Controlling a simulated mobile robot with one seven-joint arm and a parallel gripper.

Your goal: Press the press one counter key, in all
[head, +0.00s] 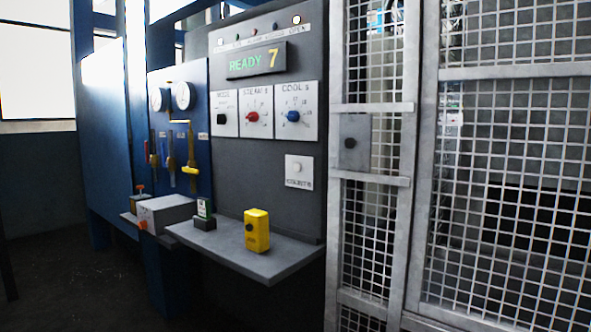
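A grey control panel (226,178) stands in the middle of the head view. Its display (257,60) reads "READY 7", with READY in green and 7 in yellow. Low on its right side is a white plate (299,182) with a small round white button (296,165); the lettering under it is too small to read surely, but it may be the counter key. No label that I can read tells which press this is. My gripper is not in view.
Above are a red knob (252,117), a blue knob (292,116) and a black switch (222,116). A grey shelf (275,265) juts out below, bearing a yellow box (257,231). A mesh gate (510,150) stands right. Dark floor (70,275) is open at left.

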